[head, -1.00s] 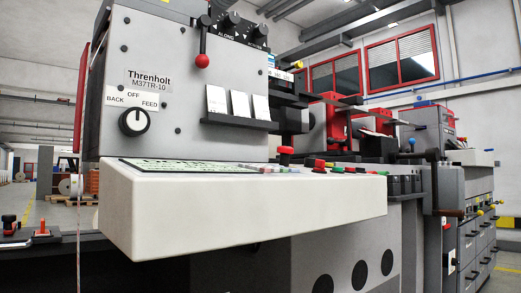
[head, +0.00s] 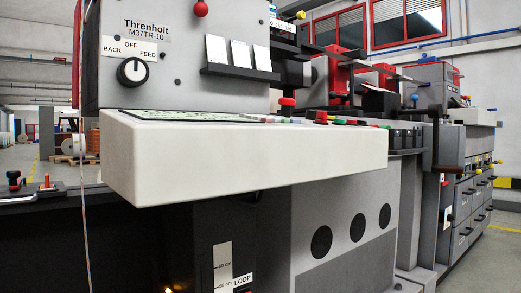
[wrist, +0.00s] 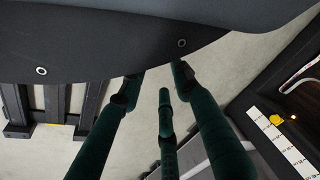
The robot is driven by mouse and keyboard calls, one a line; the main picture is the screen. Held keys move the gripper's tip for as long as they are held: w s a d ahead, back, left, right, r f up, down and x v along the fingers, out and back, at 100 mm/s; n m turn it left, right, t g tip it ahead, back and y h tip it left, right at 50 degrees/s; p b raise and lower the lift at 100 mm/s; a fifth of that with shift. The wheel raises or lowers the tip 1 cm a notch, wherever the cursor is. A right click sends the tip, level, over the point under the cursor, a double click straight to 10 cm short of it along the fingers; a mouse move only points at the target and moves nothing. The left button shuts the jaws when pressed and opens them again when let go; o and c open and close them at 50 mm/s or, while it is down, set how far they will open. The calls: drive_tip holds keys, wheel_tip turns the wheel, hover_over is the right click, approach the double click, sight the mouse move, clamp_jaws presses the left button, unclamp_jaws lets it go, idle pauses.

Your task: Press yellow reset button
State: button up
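I cannot single out a yellow reset button for sure. In the head view, a sloped white control panel (head: 240,158) carries a row of small buttons along its far right edge, with a red mushroom knob (head: 288,103) and small red and green ones; they are too small to tell a yellow one. In the wrist view a small yellow piece (wrist: 275,120) sits by a white scale strip (wrist: 284,143); I cannot tell what it is. My gripper (wrist: 157,82), with dark green fingers, shows only in the wrist view. Its fingertips stand apart, with nothing between them.
A rotary switch (head: 132,71) is on the upright grey cabinet. A yellow-tipped lever (head: 300,16) and grey drawer units (head: 472,205) with small yellow handles stand at the right. Below the panel is a dark recess with a scale (head: 222,268). Pale floor (wrist: 60,155) lies beneath my gripper.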

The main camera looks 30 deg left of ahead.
clamp_jaws()
idle(1.4)
